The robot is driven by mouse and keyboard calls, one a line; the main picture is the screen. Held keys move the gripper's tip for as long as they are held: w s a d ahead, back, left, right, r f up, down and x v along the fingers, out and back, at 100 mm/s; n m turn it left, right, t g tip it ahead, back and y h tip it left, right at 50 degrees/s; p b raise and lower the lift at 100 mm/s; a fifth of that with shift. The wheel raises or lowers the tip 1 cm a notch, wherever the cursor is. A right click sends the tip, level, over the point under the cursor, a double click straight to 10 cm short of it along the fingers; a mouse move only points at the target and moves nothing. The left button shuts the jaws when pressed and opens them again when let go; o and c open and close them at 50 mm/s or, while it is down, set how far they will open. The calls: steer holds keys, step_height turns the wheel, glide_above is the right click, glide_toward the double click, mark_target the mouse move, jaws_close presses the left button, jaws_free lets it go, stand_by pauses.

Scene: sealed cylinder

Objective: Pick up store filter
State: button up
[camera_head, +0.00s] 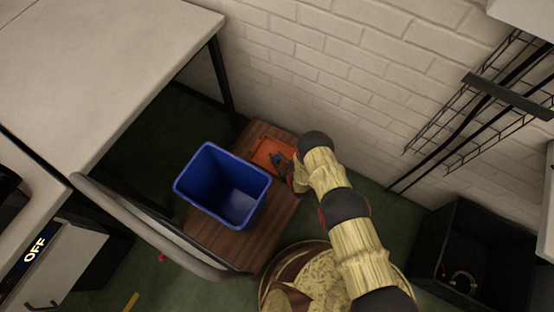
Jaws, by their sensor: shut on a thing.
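My gripper (279,160) is at the end of my arm, over an orange flat thing, perhaps a tray (262,147), on a brown wooden surface. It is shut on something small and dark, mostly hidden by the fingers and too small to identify. I cannot tell whether it is the filter, or whether it touches the orange tray. No other thing in view is clearly a filter.
A blue open bin (190,186) stands on the wooden surface (272,226), left of my gripper, and looks empty. A brick wall (300,75) rises behind. A pale table (90,60) is at upper left, a black crate (445,235) at right, a wire rack (450,130) on the wall.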

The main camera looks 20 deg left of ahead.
steer(key=shift+c, duration=1)
